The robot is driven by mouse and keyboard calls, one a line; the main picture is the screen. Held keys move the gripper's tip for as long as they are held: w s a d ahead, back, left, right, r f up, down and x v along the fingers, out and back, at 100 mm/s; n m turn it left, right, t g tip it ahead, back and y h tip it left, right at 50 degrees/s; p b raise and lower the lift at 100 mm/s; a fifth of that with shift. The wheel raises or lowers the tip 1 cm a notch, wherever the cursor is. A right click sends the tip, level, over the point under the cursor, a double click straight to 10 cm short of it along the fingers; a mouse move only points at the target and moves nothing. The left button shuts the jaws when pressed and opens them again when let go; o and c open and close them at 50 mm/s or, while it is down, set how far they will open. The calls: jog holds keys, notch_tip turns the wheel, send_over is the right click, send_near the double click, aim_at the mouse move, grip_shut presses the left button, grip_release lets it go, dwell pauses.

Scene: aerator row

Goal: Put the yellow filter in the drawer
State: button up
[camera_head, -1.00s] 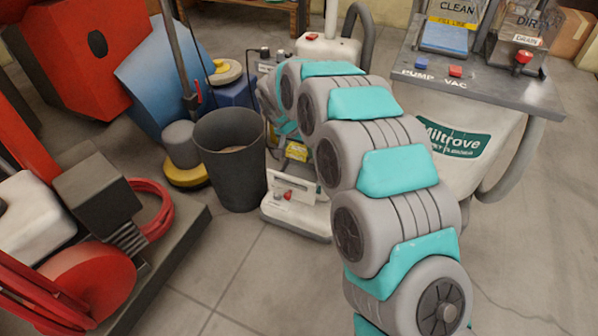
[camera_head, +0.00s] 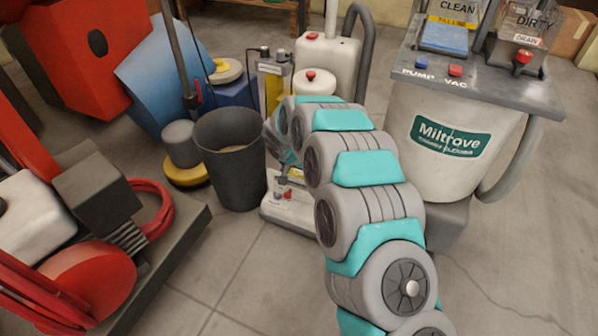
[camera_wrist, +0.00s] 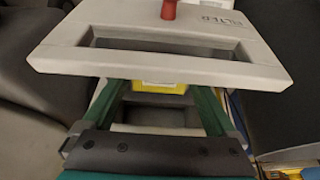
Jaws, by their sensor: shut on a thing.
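The yellow filter (camera_wrist: 160,87) shows in the wrist view as a yellow piece between the green fingers of my gripper (camera_wrist: 162,92), which is shut on it. Its lower part is hard to make out. Just beyond the fingertips is the light grey drawer (camera_wrist: 75,55), with a long rectangular opening, dark upside-down lettering and a red knob (camera_wrist: 169,9). Whether the filter touches the drawer, I cannot tell. In the head view the drawer is at the low front of a white machine (camera_head: 285,212), and my arm hides most of my gripper.
A dark bin (camera_head: 232,165) stands close left of the white machine. A white tank with a green Miltrove label (camera_head: 449,137) stands to the right. Red equipment on a dark platform (camera_head: 165,265) is at left. The floor in front is clear.

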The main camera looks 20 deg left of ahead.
jog(key=shift+w+f, duration=0.1)
jog(key=shift+w, duration=0.05)
jog(key=shift+f, duration=0.2)
jog(key=o, duration=1.1)
jog(key=shift+r, duration=0.15)
jog(key=shift+r, duration=0.2)
jog(key=v, duration=1.1)
jog(key=shift+s+r, duration=0.25)
jog(key=shift+r, duration=0.05)
